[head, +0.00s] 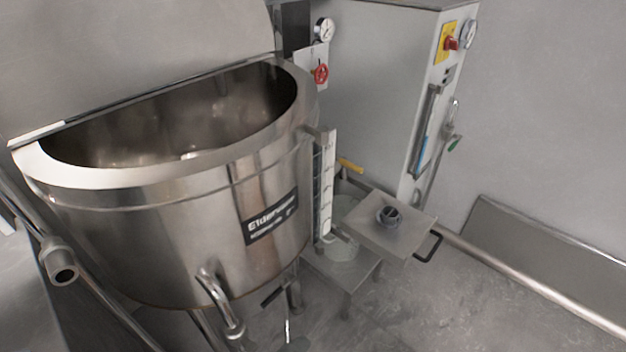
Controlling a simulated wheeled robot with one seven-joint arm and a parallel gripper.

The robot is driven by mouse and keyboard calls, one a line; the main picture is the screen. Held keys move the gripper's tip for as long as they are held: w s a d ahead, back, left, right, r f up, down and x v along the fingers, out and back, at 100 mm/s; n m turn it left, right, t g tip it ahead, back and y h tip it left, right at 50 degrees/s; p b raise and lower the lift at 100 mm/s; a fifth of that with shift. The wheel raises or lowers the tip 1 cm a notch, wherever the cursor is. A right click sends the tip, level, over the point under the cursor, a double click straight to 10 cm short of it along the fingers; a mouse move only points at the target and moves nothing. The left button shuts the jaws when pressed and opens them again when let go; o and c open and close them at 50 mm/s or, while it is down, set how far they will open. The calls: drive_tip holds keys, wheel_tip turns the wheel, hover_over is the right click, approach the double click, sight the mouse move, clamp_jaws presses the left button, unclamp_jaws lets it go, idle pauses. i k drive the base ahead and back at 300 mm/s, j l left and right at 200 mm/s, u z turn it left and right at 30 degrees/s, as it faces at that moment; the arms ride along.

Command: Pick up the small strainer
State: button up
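A small dark round object (388,214) sits on a flat grey metal plate (400,232) right of the big steel kettle. It may be the small strainer, but it is too small to tell for sure. The plate has a dark looped handle (430,247) at its right edge. My gripper is not in view.
The large steel kettle (180,210) with an open top fills the left side. A low metal stand (345,275) holds a pale bucket (345,240) partly under the plate. A grey cabinet (385,90) stands behind. A pipe (530,280) runs at lower right; some floor (440,310) is clear.

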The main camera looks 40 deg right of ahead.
sight(389, 214)
drive_tip(key=z, duration=1)
drive_tip(key=i+l+u, duration=0.1)
drive_tip(key=i+u, duration=0.4)
drive_tip(key=i, duration=0.15)
